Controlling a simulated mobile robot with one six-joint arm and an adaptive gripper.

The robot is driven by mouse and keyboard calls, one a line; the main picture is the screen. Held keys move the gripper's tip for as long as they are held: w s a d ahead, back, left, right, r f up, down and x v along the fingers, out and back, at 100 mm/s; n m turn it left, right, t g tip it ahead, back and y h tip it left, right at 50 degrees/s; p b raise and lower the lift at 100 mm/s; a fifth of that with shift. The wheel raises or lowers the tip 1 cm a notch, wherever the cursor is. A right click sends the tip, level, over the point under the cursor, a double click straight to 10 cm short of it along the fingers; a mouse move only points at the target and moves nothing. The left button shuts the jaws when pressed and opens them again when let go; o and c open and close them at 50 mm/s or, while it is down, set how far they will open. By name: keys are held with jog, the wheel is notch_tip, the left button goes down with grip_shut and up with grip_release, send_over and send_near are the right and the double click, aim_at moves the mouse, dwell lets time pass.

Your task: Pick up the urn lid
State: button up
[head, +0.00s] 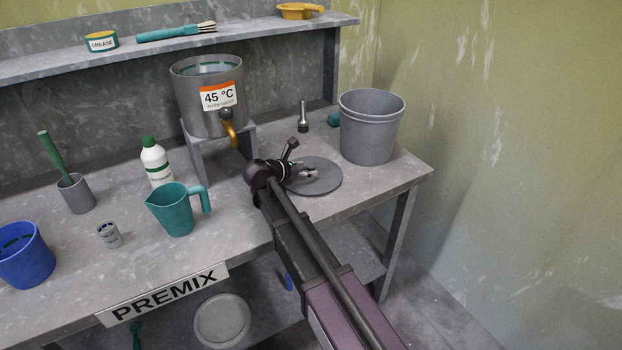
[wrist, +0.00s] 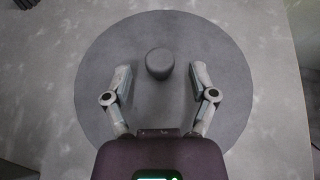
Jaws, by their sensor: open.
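The urn lid (head: 322,181) is a flat grey disc lying on the bench, right of the urn stand. In the wrist view the lid (wrist: 205,40) fills the middle, with a short round knob (wrist: 159,64) standing near its centre. My gripper (head: 309,173) is over the lid. In the wrist view my gripper (wrist: 158,75) is open, with one finger on each side of the knob and a gap to it on both sides. The steel urn (head: 205,100), labelled 45 °C, stands on its stand with its top open. In the head view my arm hides part of the lid's left side.
A grey bucket (head: 371,130) stands behind and right of the lid. A teal jug (head: 175,211) and white bottle (head: 155,163) stand to the left. The urn's yellow tap (head: 231,132) hangs near my wrist.

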jog(key=shift+x, duration=1.05)
grip_shut()
